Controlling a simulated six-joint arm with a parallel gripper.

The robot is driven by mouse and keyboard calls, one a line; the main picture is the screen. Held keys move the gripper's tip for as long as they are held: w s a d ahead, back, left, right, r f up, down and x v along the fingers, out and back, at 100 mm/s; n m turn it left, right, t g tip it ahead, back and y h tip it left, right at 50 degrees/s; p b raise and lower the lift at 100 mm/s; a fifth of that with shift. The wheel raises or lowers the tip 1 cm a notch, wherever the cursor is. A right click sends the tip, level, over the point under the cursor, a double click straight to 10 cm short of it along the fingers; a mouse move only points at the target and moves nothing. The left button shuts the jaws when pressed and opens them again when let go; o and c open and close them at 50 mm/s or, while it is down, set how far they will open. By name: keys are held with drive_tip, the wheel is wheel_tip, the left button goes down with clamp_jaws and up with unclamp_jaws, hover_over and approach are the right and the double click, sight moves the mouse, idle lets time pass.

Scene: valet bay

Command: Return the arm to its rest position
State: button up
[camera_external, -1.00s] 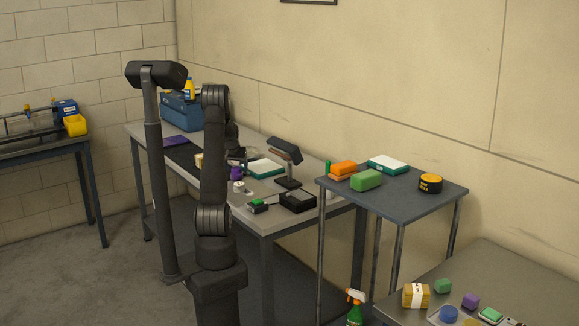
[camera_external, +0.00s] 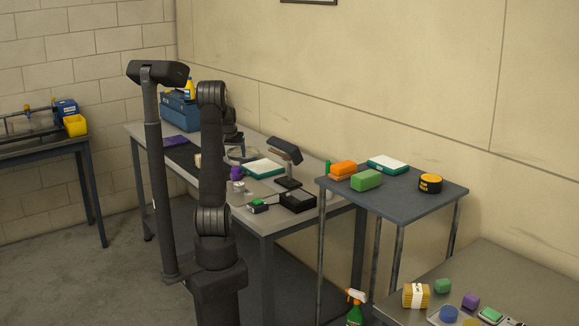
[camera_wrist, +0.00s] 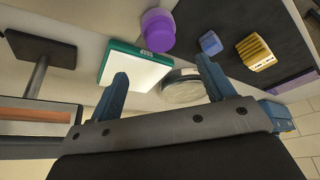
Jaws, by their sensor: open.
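My arm stands upright in the external view in front of the grey workbench (camera_external: 262,212), its upper part bent toward the bench. In the wrist view my gripper (camera_wrist: 165,85) is open, with two blue fingers spread apart and nothing held between them. Beyond the fingers I see a white and green box (camera_wrist: 135,70), a round clear-topped dish (camera_wrist: 183,88) and a purple cylinder (camera_wrist: 158,28). The fingers appear apart from these things. In the external view the gripper is mostly hidden behind my arm.
A lamp (camera_external: 285,150) and a black box (camera_external: 298,201) stand on the bench, with a blue toolbox (camera_external: 180,112) at its far end. A small dark table (camera_external: 400,203) holds orange and green blocks.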

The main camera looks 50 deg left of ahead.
sight(237, 167)
drive_tip(key=x, duration=1.2)
drive_tip(key=shift+f, duration=0.15)
drive_tip(key=shift+r, duration=1.25)
